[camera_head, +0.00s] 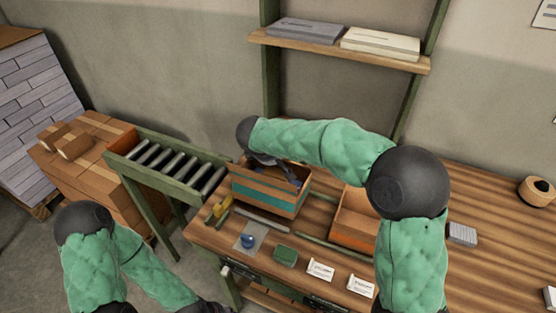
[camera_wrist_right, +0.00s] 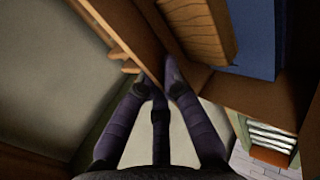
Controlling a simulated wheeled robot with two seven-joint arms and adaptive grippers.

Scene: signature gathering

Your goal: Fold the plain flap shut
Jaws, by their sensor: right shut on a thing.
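An open cardboard box (camera_head: 268,199) with a teal stripe stands at the left end of the wooden table. My right gripper (camera_head: 278,166) is at the box's open top, its fingers partly hidden by my arm. In the right wrist view, my right gripper (camera_wrist_right: 158,86) is shut on the edge of a brown cardboard panel (camera_wrist_right: 128,34), which looks like the plain flap and stands raised. Blue and wood-coloured contents (camera_wrist_right: 252,38) show inside the box. My left gripper (camera_head: 212,306) is low at the bottom edge, mostly out of view, clear of the box; its jaws cannot be made out.
A roller conveyor (camera_head: 170,164) adjoins the table's left end. An orange-brown open box (camera_head: 352,222) stands right of the teal-striped box. A blue knob on a grey plate (camera_head: 248,241), a green block (camera_head: 286,255) and white cards (camera_head: 321,269) lie in front.

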